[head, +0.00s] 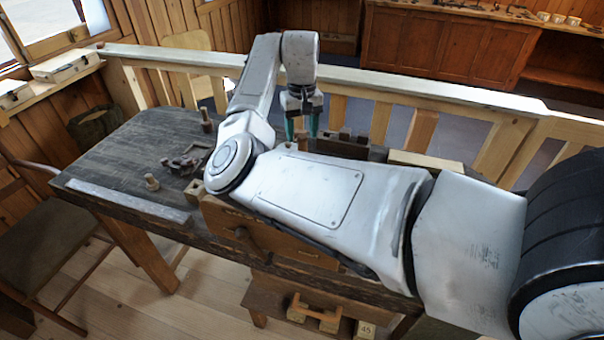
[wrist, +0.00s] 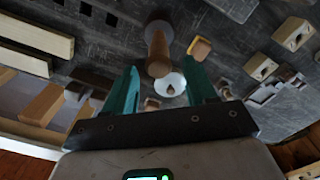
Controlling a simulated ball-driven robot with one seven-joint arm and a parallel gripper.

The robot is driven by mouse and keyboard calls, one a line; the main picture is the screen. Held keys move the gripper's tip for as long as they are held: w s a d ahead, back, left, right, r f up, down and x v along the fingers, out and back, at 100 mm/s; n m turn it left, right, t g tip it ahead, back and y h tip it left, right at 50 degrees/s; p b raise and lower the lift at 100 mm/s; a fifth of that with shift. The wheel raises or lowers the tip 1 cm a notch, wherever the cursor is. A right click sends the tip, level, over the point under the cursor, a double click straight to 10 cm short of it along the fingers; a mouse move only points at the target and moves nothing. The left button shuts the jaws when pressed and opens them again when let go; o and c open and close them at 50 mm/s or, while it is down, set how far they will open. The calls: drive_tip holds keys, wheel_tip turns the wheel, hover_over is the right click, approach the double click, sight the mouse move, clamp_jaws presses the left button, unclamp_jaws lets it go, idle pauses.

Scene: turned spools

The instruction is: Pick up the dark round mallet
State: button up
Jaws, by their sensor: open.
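A round wooden piece that looks like the dark mallet (wrist: 158,52) stands on the bench in the wrist view, its brown handle pointing up towards the camera and its darker round head below. In the head view a brown upright top (head: 302,141) shows by my fingertips and may be the same piece; my arm hides the rest. My gripper (head: 302,128) is open and empty, with teal fingers pointing down over the bench. In the wrist view, my gripper (wrist: 160,85) has the handle's end just above the gap between its fingertips, not touching them.
A pale round piece with a knob (wrist: 170,84) shows between the fingers. Small wooden blocks (wrist: 260,66) and a cream block (wrist: 38,38) lie nearby. A railing (head: 400,92) runs behind.

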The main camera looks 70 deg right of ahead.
drive_tip(key=shift+s+f+p, duration=0.15)
drive_tip(key=shift+f+p, duration=0.3)
drive_tip(key=shift+f, duration=1.75)
clamp_jaws()
